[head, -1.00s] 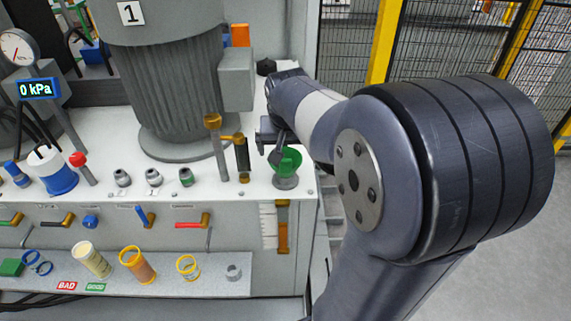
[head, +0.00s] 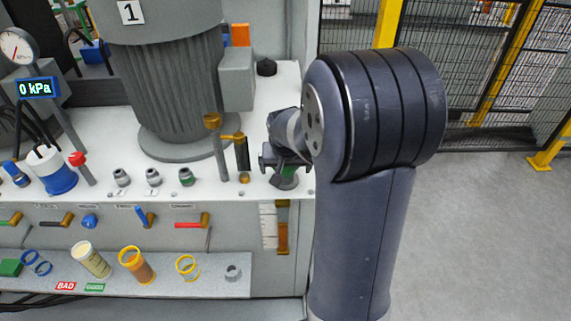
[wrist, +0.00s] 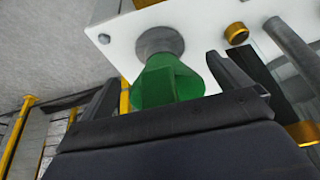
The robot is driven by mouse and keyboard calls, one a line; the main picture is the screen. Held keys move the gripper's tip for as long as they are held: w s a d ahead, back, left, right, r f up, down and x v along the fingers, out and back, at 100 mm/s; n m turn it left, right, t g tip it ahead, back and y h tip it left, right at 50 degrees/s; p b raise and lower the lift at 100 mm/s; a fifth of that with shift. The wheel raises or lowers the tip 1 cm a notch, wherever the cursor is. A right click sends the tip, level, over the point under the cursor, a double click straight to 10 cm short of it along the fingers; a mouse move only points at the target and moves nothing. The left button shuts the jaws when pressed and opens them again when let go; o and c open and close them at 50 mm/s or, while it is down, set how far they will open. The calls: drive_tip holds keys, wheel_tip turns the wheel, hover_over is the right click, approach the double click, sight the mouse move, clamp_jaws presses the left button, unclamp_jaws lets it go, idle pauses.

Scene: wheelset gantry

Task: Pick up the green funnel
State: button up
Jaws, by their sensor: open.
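The green funnel (wrist: 165,82) stands on a round grey base (wrist: 160,41) near the right end of the white bench top. In the wrist view the funnel sits between the two fingers of my open gripper (wrist: 165,78), with a visible gap to each finger. In the head view my gripper (head: 284,163) is over the funnel and hides most of it.
A brown-capped dark cylinder (head: 242,153) and a brass-topped rod (head: 217,145) stand just left of my gripper. The large grey motor (head: 165,80) is farther left. A lower shelf (head: 210,288) holds several cups. Yellow-framed fencing (head: 388,25) is behind at right.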

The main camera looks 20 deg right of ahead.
drive_tip(key=c, duration=2)
drive_tip(key=shift+r, duration=0.1)
